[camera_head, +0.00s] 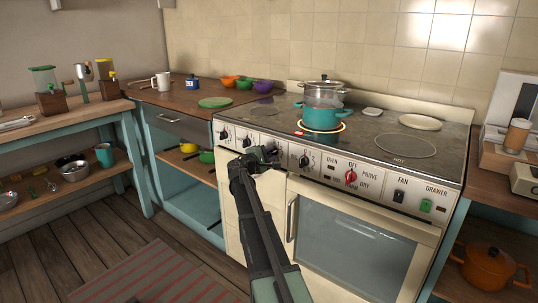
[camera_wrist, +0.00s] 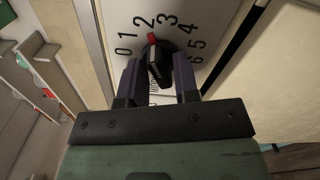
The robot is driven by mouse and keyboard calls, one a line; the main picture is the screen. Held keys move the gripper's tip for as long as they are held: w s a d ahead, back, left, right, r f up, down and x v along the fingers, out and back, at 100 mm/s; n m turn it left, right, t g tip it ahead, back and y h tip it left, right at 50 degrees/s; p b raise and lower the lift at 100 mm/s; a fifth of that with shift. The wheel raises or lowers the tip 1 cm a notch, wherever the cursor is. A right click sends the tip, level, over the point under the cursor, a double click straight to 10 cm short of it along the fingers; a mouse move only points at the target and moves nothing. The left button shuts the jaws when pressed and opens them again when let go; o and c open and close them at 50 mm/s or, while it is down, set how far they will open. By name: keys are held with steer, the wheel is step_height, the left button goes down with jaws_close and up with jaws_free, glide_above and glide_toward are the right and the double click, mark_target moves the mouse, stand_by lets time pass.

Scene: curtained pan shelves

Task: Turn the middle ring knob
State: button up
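A black knob (camera_wrist: 160,62) with a red pointer tip sits on a white panel marked 0 to 6 in the wrist view. Its pointer is toward the 2. My gripper's (camera_wrist: 157,64) two dark fingers stand apart, one on each side of the knob. I cannot tell whether they press on it. In the head view, my gripper (camera_head: 262,157) is at the stove's front panel and hides the knob there.
More black knobs show left (camera_head: 225,134) and right (camera_head: 304,160) of my gripper. A red oven knob (camera_head: 351,176) is farther right. An oven door handle (camera_head: 292,219) is below. A teal pot (camera_head: 322,118) sits on a glowing ring. The floor in front is open.

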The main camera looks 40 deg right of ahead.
steer(key=o, duration=0.3)
steer(key=shift+d, duration=0.1)
steer(key=shift+v, duration=1.05)
